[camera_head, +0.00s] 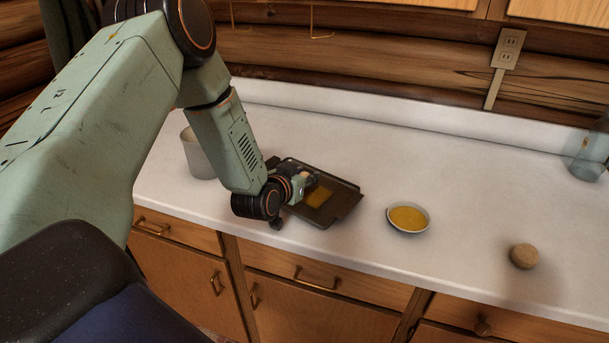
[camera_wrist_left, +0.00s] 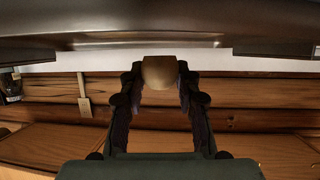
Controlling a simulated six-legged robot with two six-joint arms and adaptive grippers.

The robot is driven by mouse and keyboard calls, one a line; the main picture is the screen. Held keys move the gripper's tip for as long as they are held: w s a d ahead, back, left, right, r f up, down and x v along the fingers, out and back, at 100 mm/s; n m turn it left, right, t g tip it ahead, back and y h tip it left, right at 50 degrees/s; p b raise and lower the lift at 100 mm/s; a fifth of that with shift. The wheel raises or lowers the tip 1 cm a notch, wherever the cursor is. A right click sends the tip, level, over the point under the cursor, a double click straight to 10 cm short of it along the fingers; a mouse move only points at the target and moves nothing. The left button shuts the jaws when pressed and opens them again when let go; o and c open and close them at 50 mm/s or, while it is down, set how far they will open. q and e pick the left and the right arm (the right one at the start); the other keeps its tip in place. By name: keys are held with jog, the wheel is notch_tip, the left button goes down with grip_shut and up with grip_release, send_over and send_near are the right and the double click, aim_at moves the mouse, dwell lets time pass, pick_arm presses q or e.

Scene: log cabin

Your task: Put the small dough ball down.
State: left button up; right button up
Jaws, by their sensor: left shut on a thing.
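My left gripper (camera_head: 303,184) reaches down to the dark tray on the counter. In the left wrist view, the left gripper (camera_wrist_left: 160,80) is shut on a small tan dough ball (camera_wrist_left: 160,71), held between its fingertips. The tray's dark metal (camera_wrist_left: 160,22) is very close there; I cannot tell whether the ball touches it. In the head view the ball is mostly hidden by the gripper. The dark tray (camera_head: 345,207) has a yellow patch (camera_head: 319,197) on its surface. My right gripper is not in view.
A white bowl (camera_head: 409,229) of yellow contents stands right of the tray. A round dough-coloured ball (camera_head: 524,256) sits farther right on the white counter (camera_head: 440,170). A pale pot (camera_head: 196,155) stands left, and a glass jar (camera_head: 588,158) at the far right. Counter behind the bowl is clear.

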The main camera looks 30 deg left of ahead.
pick_arm(q)
jog(key=shift+s+a+f, duration=0.1)
jog(key=shift+f, duration=0.15)
jog(key=o, duration=1.1)
jog(key=shift+r, duration=0.2)
jog(key=shift+r+p, duration=0.4)
jog(key=shift+r, duration=0.05)
jog(key=p+v, duration=0.2)
jog(key=v, duration=0.8)
jog(key=shift+r, duration=0.1)
jog(key=shift+v, duration=0.95)
